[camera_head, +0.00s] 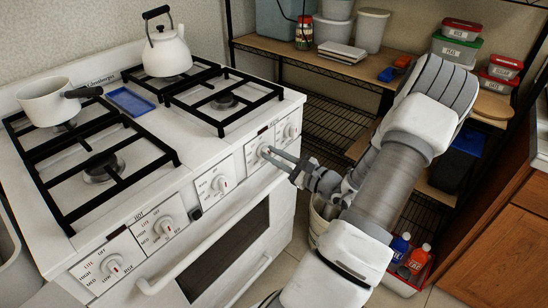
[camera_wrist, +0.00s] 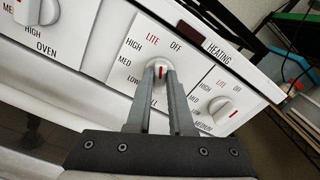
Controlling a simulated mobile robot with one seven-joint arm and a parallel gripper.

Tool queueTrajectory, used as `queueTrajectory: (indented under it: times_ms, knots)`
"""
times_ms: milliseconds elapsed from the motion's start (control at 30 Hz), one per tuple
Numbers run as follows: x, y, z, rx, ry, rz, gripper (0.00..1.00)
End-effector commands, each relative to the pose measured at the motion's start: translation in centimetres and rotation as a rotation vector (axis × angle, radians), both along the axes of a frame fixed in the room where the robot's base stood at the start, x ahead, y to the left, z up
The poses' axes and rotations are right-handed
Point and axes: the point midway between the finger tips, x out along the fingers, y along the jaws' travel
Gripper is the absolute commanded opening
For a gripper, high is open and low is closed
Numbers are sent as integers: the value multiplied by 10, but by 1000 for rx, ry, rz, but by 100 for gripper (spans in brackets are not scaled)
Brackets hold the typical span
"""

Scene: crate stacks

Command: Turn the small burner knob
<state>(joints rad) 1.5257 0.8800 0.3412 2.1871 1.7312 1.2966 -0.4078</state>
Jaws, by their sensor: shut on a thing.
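The white stove has a row of round white knobs along its front panel. My gripper (camera_head: 272,153) reaches in from the right to the second knob from the right (camera_head: 263,151). In the wrist view, my gripper (camera_wrist: 160,75) is shut on this burner knob (camera_wrist: 159,65), with one finger on each side. The knob has a red mark that points up, near the word LITE. Its dial plate also reads OFF, HIGH, MED and LOW. The fingers hide the lower part of the knob and dial.
The rightmost knob (camera_wrist: 221,108) sits close beside my fingers, and the oven knob (camera_wrist: 38,11) is to the left. The oven handle (camera_head: 204,241) runs below the panel. A kettle (camera_head: 166,52) and a saucepan (camera_head: 48,100) stand on the stove. A wire shelf (camera_head: 335,122) is behind my arm.

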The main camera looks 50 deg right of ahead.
Motion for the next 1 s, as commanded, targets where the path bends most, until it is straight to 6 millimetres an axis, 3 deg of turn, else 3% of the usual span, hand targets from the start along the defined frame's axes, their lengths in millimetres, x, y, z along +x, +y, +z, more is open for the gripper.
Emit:
queueTrajectory:
  times_ms: [300, 800, 833, 1000]
  knots:
    - [0, 1, -2, -124, -9, 0, 0]
    - [-1, 0, -1, -146, -12, 0, 0]
    - [-1, 0, -1, -146, -12, 0, 22]
    - [0, 0, -1, -145, -11, 0, 50]
